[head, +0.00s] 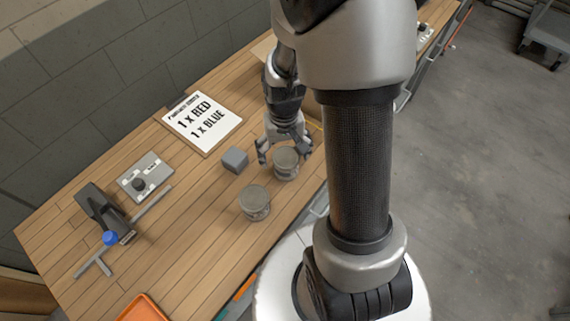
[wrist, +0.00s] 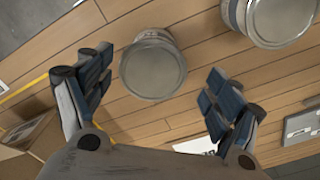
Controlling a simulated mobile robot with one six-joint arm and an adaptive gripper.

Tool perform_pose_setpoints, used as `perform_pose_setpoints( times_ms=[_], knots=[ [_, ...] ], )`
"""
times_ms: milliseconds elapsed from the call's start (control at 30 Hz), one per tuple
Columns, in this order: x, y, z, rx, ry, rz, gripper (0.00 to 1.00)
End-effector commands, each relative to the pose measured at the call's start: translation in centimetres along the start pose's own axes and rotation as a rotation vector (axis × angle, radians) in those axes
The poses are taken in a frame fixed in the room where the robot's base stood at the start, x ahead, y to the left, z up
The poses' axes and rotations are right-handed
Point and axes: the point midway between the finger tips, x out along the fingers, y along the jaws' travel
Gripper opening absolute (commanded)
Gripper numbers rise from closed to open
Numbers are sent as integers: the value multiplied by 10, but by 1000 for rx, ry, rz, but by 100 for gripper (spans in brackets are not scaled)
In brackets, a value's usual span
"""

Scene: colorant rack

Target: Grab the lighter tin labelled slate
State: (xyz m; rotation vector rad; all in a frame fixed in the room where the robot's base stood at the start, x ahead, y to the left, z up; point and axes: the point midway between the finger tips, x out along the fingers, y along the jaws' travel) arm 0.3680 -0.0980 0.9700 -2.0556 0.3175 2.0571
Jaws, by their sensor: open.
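Two grey round tins stand upright on the wooden bench. The farther tin (head: 286,164) is at my gripper (head: 285,153). In the wrist view this tin (wrist: 153,70) shows its lid between my open fingers, with a gap on each side. My gripper (wrist: 152,82) is empty. The nearer tin (head: 254,201) stands apart, to the lower left in the head view; it also shows at the top right of the wrist view (wrist: 280,18), cut by the edge. The labels are too small or turned away to read, so I cannot tell which is slate or lighter.
A grey cube (head: 235,160) sits just left of the farther tin. A sign (head: 203,122) reading 1 x RED, 1 x BLUE lies behind. A control box (head: 146,176) and a blue-knobbed device (head: 103,213) are left. An orange tray (head: 145,308) is at the front. A cardboard box (wrist: 30,135) is near my gripper.

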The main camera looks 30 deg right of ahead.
Motion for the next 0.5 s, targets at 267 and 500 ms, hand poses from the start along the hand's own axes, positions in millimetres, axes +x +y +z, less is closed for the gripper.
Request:
perform_pose_setpoints(
  times_ms=[267, 500],
  knots=[
    [26, 0, 0, 0, 1, 0, 84],
    [52, 6, -1, 2, -2, 0, 84]
  ],
)
